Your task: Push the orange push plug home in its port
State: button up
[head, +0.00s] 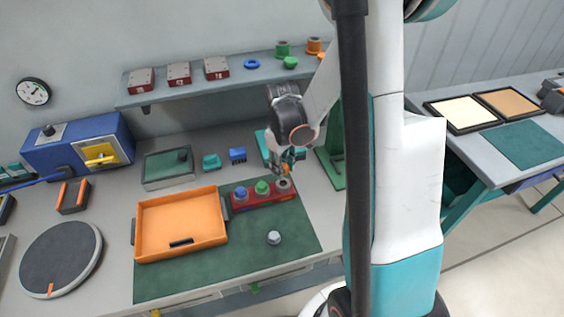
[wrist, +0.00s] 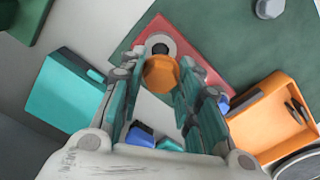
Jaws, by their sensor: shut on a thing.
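The red port block (head: 265,198) sits on the green mat, with a blue plug (head: 240,193) and a green plug (head: 262,187) standing in it. Its grey ringed port (head: 283,186) is at the right end; in the wrist view the port (wrist: 160,44) shows a dark middle. My gripper (head: 285,170) is above that end. In the wrist view, my gripper (wrist: 160,78) is shut on the orange push plug (wrist: 160,72), which overlaps the port's near edge in the picture. Whether the plug touches the port I cannot tell.
An orange tray (head: 150,225) lies left of the block. A grey knob-like piece (head: 273,238) stands on the mat in front. Small teal (head: 211,161) and blue (head: 237,155) pieces lie behind. A shelf (head: 200,88) hangs above the bench. The mat's front right is clear.

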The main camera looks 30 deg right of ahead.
aim_at(282, 185)
jog(key=shift+f+b, duration=1.65)
jog(key=shift+f, duration=0.7)
jog(key=shift+b, duration=0.55)
jog(key=shift+f+b, duration=0.4)
dwell(0.6)
jog(key=o, duration=1)
jog(key=shift+c, duration=0.2)
notch_tip(282, 185, up, 12)
